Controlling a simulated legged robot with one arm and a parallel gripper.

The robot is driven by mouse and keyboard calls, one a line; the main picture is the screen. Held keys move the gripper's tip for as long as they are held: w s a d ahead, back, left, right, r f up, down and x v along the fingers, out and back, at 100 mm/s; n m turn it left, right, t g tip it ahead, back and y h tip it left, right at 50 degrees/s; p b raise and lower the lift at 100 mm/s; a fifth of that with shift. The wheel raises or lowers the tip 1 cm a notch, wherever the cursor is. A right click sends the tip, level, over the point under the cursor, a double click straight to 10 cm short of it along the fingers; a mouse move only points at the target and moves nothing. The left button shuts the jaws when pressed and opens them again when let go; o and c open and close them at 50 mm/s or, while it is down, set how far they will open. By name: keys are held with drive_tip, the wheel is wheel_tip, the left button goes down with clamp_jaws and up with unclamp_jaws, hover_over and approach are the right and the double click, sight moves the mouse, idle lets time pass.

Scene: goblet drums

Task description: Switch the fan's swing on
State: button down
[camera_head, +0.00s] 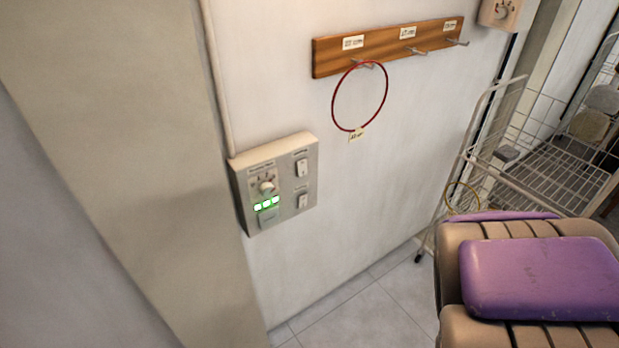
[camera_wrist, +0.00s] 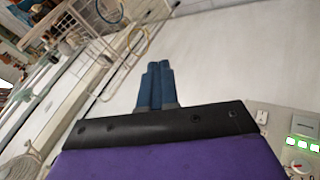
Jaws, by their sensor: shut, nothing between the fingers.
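A grey control panel (camera_head: 284,176) is fixed to the wall left of centre in the head view. It has a round knob (camera_head: 266,186), a row of lit green lights (camera_head: 266,203), a flat button (camera_head: 268,217) and two rocker switches, upper (camera_head: 302,168) and lower (camera_head: 302,200). Its labels are too small to read. In the wrist view the panel (camera_wrist: 277,122) is partly in frame at lower right. My gripper (camera_wrist: 156,66), with blue fingers, is shut and empty, apart from the panel. I cannot make out a fan for certain.
A wooden hook rail (camera_head: 385,47) with a red ring (camera_head: 334,108) hangs above and right of the panel. A second box with a knob (camera_head: 502,12) is at upper right. A wire rack (camera_head: 487,125) stands at right.

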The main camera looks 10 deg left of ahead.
drive_tip(key=w+a+n+t+y, duration=0.25)
drive_tip(key=w+a+n, duration=0.2)
drive_tip(key=w, duration=0.35)
drive_tip(key=w+a+n+t+y, duration=0.2)
drive_tip(key=w+a+n+t, duration=0.2)
drive_tip(key=w+n, duration=0.3)
drive_tip(key=a+f+n+g+y, duration=0.1)
drive_tip(key=a+n+y, duration=0.3)
drive_tip(key=a, duration=0.5)
drive_tip(key=a+f+n+y, duration=0.4)
drive_tip(key=a+y, duration=0.3)
drive_tip(key=a, duration=0.2)
drive_tip(key=shift+a+n+g, duration=0.15)
drive_tip(key=shift+n+g, duration=0.2)
drive_tip(key=shift+n, duration=0.4)
drive_tip(key=shift+w+f, duration=0.1)
